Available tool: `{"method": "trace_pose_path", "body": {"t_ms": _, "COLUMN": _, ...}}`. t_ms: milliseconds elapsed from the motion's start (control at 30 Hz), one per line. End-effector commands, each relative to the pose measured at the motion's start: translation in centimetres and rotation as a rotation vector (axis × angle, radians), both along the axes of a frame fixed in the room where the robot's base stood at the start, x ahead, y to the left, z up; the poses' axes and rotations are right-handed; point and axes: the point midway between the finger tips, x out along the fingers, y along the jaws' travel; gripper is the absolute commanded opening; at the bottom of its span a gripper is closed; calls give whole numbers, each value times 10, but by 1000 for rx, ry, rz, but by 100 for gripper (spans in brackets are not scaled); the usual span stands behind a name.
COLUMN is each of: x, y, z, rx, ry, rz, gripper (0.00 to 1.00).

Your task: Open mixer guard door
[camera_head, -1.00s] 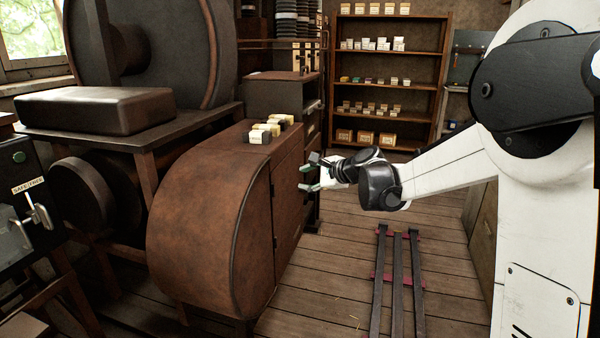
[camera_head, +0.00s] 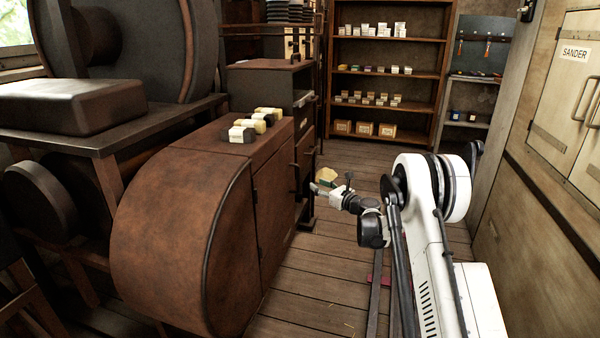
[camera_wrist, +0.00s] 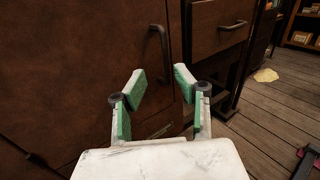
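A rust-brown machine housing (camera_head: 190,220) with a curved front stands left of centre in the head view, with flat door panels on its right side. In the wrist view a brown door panel (camera_wrist: 90,60) fills the left, with a dark vertical bar handle (camera_wrist: 161,52) near its right edge. The door looks closed. My gripper (camera_head: 318,188) is to the right of the housing, apart from it. In the wrist view my gripper (camera_wrist: 158,84) has its green-padded fingers spread, with nothing between them. The handle shows just beyond the fingertips; I cannot tell the exact gap.
Small labelled blocks (camera_head: 257,122) sit on the housing top. A drawer unit (camera_wrist: 222,35) stands right of the door. Dark metal rails (camera_head: 373,305) lie on the plank floor. Shelves (camera_head: 388,70) stand at the back, and a cabinet labelled SANDER (camera_head: 570,90) is at right.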

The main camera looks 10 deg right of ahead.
Motion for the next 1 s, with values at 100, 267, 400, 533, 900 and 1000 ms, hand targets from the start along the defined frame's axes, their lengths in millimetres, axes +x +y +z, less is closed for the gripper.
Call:
{"method": "trace_pose_path", "body": {"t_ms": 100, "x": 3, "y": -3, "z": -8, "rx": 34, "ry": 4, "rz": -5, "gripper": 30}}
{"method": "trace_pose_path", "body": {"t_ms": 267, "x": 11, "y": 1, "z": -10, "rx": 41, "ry": 6, "rz": -5, "gripper": 30}}
{"method": "trace_pose_path", "body": {"t_ms": 400, "x": 29, "y": 12, "z": -11, "rx": 41, "ry": 5, "rz": -5, "gripper": 30}}
{"method": "trace_pose_path", "body": {"t_ms": 533, "x": 51, "y": 23, "z": -11, "rx": 39, "ry": 6, "rz": -4, "gripper": 30}}
{"method": "trace_pose_path", "body": {"t_ms": 900, "x": 106, "y": 54, "z": -11, "rx": 39, "ry": 6, "rz": -5, "gripper": 30}}
{"method": "trace_pose_path", "body": {"t_ms": 1000, "x": 115, "y": 58, "z": -10, "rx": 39, "ry": 6, "rz": -5, "gripper": 30}}
